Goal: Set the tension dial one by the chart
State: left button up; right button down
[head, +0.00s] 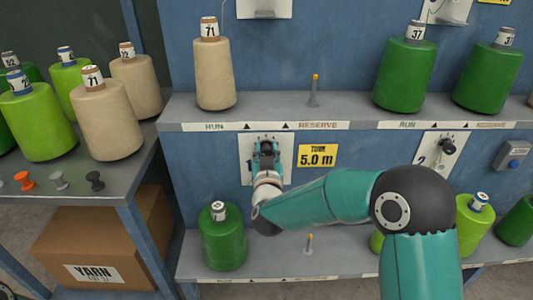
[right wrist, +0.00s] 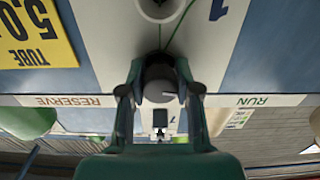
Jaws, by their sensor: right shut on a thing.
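My right gripper (head: 266,150) is at the white dial plate (head: 246,170) under the left RUN/RESERVE shelf label and mostly covers the dial in the head view. In the right wrist view, my right gripper (right wrist: 158,92) is shut on dial one, a dark round knob (right wrist: 158,75) with a pale mark on its face. The plate bears a "1" in that upside-down view. I cannot read a scale or setting there. A second plate (head: 428,160) with a "2" and a black dial (head: 447,147) is to the right. My left gripper is not in view. I cannot pick out a chart.
A beige cone (head: 214,75) marked 71 and green cones (head: 405,75) marked 37 stand on the upper shelf. A green cone (head: 223,240) stands below. A side table (head: 60,183) holds more cones and several pegs.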

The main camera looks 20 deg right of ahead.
jog(key=shift+f+m+b, duration=0.2)
jog(key=shift+m+b, duration=0.3)
jog(key=shift+b, duration=0.15)
jog(key=m+b, duration=0.9)
jog(key=shift+d, duration=0.15)
jog(key=m+b, duration=0.2)
jog(key=m, duration=0.1)
jog(key=shift+b, duration=0.4)
jog(key=shift+m+b, duration=0.75)
jog(key=shift+m, duration=0.35)
jog(key=c, duration=0.8)
grip_release()
jog(key=shift+r, duration=0.1)
jog(key=shift+s, duration=0.1)
